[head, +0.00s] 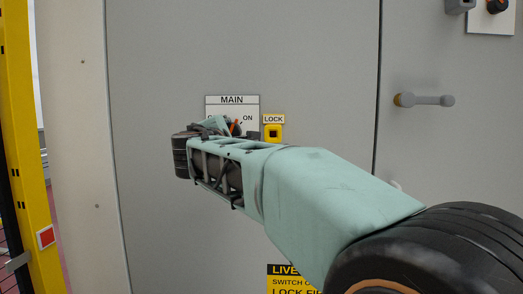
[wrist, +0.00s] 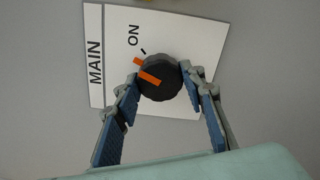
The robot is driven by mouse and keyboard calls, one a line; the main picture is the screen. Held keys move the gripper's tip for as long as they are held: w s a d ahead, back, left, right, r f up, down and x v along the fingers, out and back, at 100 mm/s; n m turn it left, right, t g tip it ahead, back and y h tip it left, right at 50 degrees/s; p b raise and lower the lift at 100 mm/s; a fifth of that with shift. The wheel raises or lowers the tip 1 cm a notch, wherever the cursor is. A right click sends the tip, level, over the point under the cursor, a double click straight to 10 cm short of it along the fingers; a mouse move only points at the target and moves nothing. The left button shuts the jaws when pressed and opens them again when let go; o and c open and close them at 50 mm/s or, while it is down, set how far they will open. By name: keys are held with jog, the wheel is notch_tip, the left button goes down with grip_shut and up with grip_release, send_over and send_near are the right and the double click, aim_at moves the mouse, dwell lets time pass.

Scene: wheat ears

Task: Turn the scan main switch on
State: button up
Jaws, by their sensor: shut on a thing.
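The main switch is a dark round knob (wrist: 160,80) with orange marks, on a white plate (wrist: 190,30) lettered MAIN and ON. In the wrist view the orange marks point toward the upper left, and the dark tick beside ON lies just above the upper mark. My gripper (wrist: 161,84) is shut on the knob, one finger on each side. In the head view my gripper (head: 223,127) covers much of the lower plate (head: 232,101); only a bit of orange shows beside ON, and the plate's left lettering is mostly hidden.
A yellow LOCK piece (head: 273,132) sits just right of the plate. A door handle (head: 424,100) is farther right on the grey cabinet (head: 170,60). A yellow post (head: 28,130) stands at the left. A LIVE warning label (head: 290,282) is below my arm.

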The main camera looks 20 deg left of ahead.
jog(key=shift+f+m+b, duration=0.1)
jog(key=shift+m+b, duration=1.9)
jog(key=shift+m, duration=0.3)
jog(key=o, duration=1.2)
jog(key=shift+c, duration=0.2)
jog(key=v, duration=1.2)
